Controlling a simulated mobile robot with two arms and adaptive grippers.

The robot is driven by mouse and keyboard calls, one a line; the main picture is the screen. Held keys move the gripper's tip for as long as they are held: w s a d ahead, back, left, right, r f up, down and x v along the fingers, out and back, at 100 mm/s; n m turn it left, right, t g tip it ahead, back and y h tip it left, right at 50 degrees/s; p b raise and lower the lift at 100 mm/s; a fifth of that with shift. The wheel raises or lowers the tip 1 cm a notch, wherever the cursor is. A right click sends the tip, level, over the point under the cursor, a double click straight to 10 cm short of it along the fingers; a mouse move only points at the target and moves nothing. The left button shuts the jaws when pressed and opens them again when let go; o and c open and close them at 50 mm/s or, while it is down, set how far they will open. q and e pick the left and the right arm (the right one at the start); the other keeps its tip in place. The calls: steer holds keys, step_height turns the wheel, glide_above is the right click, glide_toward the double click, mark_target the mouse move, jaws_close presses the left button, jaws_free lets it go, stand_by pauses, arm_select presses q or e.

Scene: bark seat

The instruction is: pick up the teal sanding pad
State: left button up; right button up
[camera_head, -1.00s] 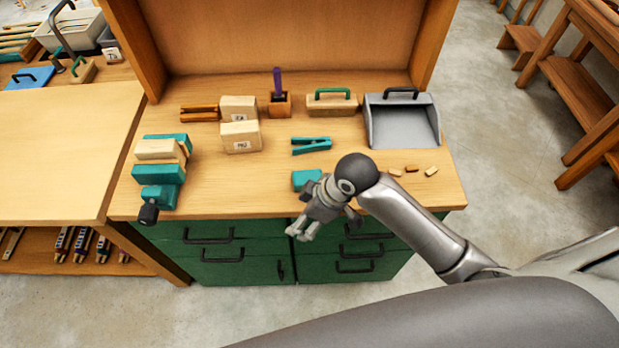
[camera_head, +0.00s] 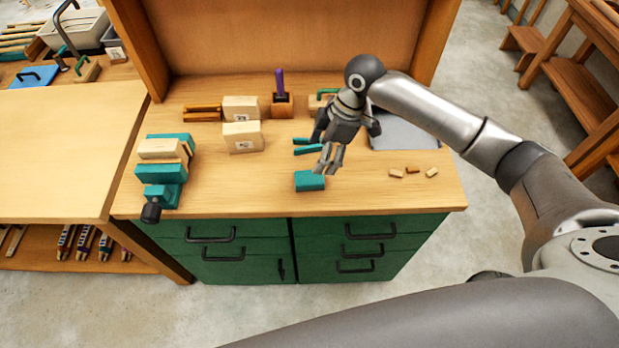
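The teal sanding pad (camera_head: 309,181) is a small block lying on the wooden bench top, near its front edge. My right gripper (camera_head: 326,170) hangs above the bench just to the right of the pad and points downward. Its fingertips look close together, but the gap between them is too small to judge. No object shows in its fingers. My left gripper is out of view.
Behind the gripper lies a teal clamp (camera_head: 306,146), partly hidden, and a grey dustpan (camera_head: 405,134). Small wood pieces (camera_head: 412,170) lie to the right. A teal vise (camera_head: 163,172) stands at left. The bench (camera_head: 240,190) is clear left of the pad.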

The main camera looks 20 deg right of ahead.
mark_target(310, 177)
steer(key=x, duration=0.3)
steer(key=shift+a, duration=0.1)
steer(key=p+x, duration=0.1)
steer(key=x, duration=0.2)
steer(key=p+x, duration=0.1)
steer(key=shift+s+a+f+p, duration=0.3)
steer(key=shift+s+a, duration=0.1)
steer(key=shift+f, duration=0.35)
steer(key=shift+c, duration=0.3)
steer(key=c, duration=1.1)
steer(key=shift+w+r, duration=0.1)
steer(key=shift+r, duration=0.1)
